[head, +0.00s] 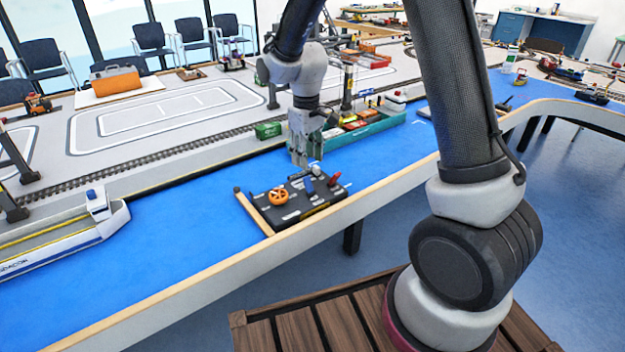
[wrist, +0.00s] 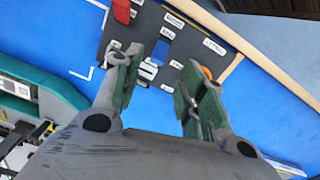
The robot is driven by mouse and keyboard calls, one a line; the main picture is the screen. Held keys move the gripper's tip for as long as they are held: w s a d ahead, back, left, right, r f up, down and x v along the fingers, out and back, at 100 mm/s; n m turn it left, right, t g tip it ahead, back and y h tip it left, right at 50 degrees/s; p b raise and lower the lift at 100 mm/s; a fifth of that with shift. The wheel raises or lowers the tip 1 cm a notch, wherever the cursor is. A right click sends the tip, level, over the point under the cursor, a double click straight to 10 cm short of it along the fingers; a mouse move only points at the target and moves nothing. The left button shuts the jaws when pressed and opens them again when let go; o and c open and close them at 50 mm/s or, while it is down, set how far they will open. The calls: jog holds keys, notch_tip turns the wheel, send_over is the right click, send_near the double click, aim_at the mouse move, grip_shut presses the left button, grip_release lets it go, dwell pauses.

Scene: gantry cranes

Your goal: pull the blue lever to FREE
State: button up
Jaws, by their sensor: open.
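The blue lever (head: 309,186) stands on a dark control panel (head: 290,214) on the blue table strip. In the wrist view the blue lever (wrist: 160,53) shows between the finger ends, apart from both, beyond them. My gripper (head: 303,161) is above the panel's far side, pointing down, with nothing held. In the wrist view its fingers (wrist: 162,60) are spread apart. A red lever (head: 334,179) stands to the right of the blue one, and an orange wheel (head: 278,197) to the left. White labels lie on the panel; I cannot read FREE.
A teal ship (head: 368,137) with coloured containers lies behind and right of the gripper. A green container (head: 268,130) stands on the quay edge. A white ship (head: 60,240) is at the left. A wooden rim (head: 180,290) edges the table. The blue surface left of the panel is clear.

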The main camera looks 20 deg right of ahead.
aim_at(307, 177)
jog(key=shift+w+m, duration=0.15)
jog(key=shift+m, duration=0.85)
jog(key=shift+f, duration=0.4)
notch_tip(307, 177, down, 7)
grip_shut()
